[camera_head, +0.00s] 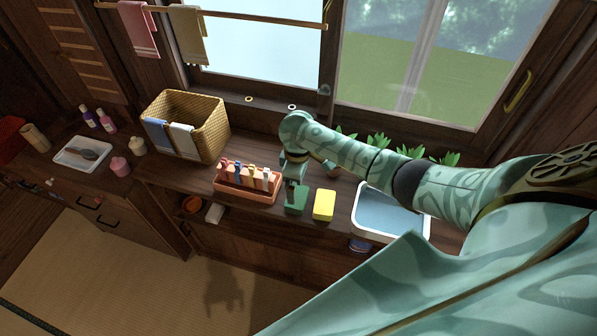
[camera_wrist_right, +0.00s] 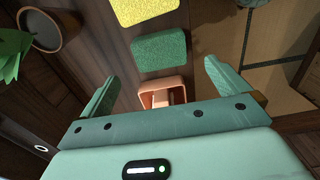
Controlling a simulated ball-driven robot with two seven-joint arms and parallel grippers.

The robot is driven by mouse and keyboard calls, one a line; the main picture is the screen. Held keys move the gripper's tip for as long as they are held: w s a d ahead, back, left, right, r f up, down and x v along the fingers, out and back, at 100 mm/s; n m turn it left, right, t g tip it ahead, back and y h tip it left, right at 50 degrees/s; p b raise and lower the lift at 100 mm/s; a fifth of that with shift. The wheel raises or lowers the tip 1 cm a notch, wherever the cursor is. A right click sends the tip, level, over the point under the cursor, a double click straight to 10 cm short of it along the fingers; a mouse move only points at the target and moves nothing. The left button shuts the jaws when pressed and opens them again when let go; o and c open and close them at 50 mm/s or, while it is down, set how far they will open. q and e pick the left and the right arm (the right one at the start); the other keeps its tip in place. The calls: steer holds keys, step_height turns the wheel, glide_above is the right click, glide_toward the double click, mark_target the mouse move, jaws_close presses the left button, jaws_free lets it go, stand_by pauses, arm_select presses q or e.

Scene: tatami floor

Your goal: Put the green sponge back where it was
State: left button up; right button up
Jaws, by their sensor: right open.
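The green sponge (camera_head: 297,204) lies on the dark wooden counter, between the orange rack and the yellow sponge (camera_head: 323,205). My right gripper (camera_head: 292,190) is over the green sponge and covers part of it in the head view. In the right wrist view, the fingers of my right gripper (camera_wrist_right: 162,85) are wide apart with nothing held. The green sponge (camera_wrist_right: 159,50) shows there just beyond the fingertips, with the yellow sponge (camera_wrist_right: 145,9) past it. My left gripper is not in view.
The orange rack (camera_head: 232,189), holding several upright items, stands close left of the green sponge. A white-rimmed basin (camera_head: 388,212) is to the right. A woven basket (camera_head: 205,125) with towels stands back left. Potted plants (camera_head: 378,140) line the window side behind my right arm.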

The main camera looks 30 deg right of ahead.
step_height(320, 180, up, 4)
steer(key=shift+r+p, duration=0.15)
steer(key=shift+p, duration=0.5)
